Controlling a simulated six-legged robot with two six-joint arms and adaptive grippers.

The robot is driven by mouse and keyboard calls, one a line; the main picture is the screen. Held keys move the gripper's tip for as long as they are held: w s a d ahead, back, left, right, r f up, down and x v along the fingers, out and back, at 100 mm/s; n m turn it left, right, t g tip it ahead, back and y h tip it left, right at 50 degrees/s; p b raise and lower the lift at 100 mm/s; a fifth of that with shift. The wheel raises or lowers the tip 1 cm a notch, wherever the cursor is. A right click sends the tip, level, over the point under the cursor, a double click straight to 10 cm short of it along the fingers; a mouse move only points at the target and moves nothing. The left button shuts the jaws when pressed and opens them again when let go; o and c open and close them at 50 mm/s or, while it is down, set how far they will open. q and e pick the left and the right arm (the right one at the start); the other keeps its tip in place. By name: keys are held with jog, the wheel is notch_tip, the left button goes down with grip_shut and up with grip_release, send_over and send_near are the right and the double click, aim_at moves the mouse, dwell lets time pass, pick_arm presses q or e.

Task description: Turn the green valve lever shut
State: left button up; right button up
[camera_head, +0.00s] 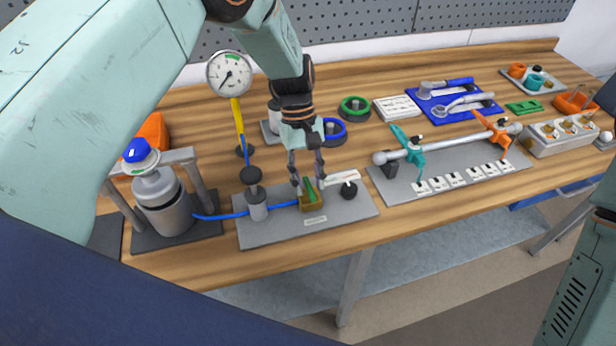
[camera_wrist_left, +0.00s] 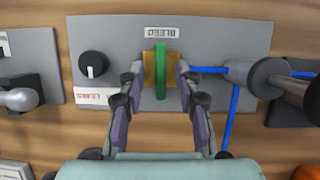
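The green valve lever (camera_head: 309,189) stands on a brass-coloured valve block on a grey plate (camera_head: 350,210) near the bench's front edge. In the left wrist view the lever (camera_wrist_left: 160,70) is a narrow upright green bar across the block (camera_wrist_left: 149,60), beside a BLEED label (camera_wrist_left: 166,33) that reads upside down. My left gripper (camera_head: 306,178) points down over the lever. In the wrist view its fingers (camera_wrist_left: 159,72) are apart, one on each side of the lever, with gaps on both sides. My right arm shows at the right edge; its fingertips are not visible.
A blue hose (camera_head: 225,215) runs from the metal canister (camera_head: 163,205) to the fitting left of the valve. A black knob (camera_wrist_left: 93,64) sits on the same plate. A pressure gauge (camera_head: 229,73) rises behind. A pipe with teal and orange levers (camera_head: 408,148) stands to the right.

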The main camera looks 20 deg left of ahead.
pick_arm(q)
jog(key=shift+w+a+r, duration=0.1)
jog(key=shift+w+r, duration=0.15)
jog(key=shift+r, duration=0.15)
jog(key=v, duration=1.1)
jog(key=shift+s, duration=0.15)
